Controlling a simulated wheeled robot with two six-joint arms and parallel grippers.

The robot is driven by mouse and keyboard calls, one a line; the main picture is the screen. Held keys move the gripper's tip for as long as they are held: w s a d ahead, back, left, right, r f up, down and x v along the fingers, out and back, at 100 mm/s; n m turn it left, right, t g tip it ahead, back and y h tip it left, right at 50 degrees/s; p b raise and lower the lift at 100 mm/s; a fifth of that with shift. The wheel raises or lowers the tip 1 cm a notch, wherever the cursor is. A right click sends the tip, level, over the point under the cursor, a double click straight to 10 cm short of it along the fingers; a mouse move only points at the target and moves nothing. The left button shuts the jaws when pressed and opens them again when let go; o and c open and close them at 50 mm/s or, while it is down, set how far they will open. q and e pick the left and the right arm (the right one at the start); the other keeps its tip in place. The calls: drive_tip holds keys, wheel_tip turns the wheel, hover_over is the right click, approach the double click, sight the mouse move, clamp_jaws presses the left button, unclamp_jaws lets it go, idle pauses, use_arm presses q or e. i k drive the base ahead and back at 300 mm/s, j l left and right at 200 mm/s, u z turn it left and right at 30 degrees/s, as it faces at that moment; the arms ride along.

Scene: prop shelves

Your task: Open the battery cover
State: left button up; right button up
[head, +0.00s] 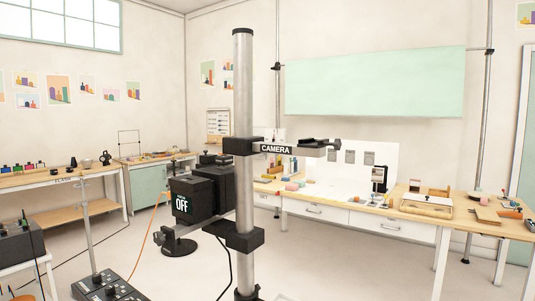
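I cannot make out a battery cover in the head view. A black boxy device (190,200) with a small display reading OFF stands left of a tall metal column (243,90). Its far side is hidden, and the column covers part of the black parts behind it. A bracket labelled CAMERA (276,148) reaches right from the column and ends in a black clamp-like part (318,144). A lower black collar (236,236) sits around the column. Neither of my grippers shows in this view.
A long workbench (365,217) with drawers and small props runs along the right. Another bench (60,179) stands at left. A black control box (107,288) with knobs is at the lower left. An orange cable (148,235) crosses there. Floor right of the column looks clear.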

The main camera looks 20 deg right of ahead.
sight(206, 159)
drive_tip(key=i+j+z, duration=0.15)
drive_tip(key=z, duration=0.85)
drive_tip(key=i+j+z, duration=0.15)
drive_tip(key=j+z, duration=0.85)
drive_tip(key=j, duration=0.25)
drive_tip(key=j+z, duration=0.5)
drive_tip(key=j, duration=0.2)
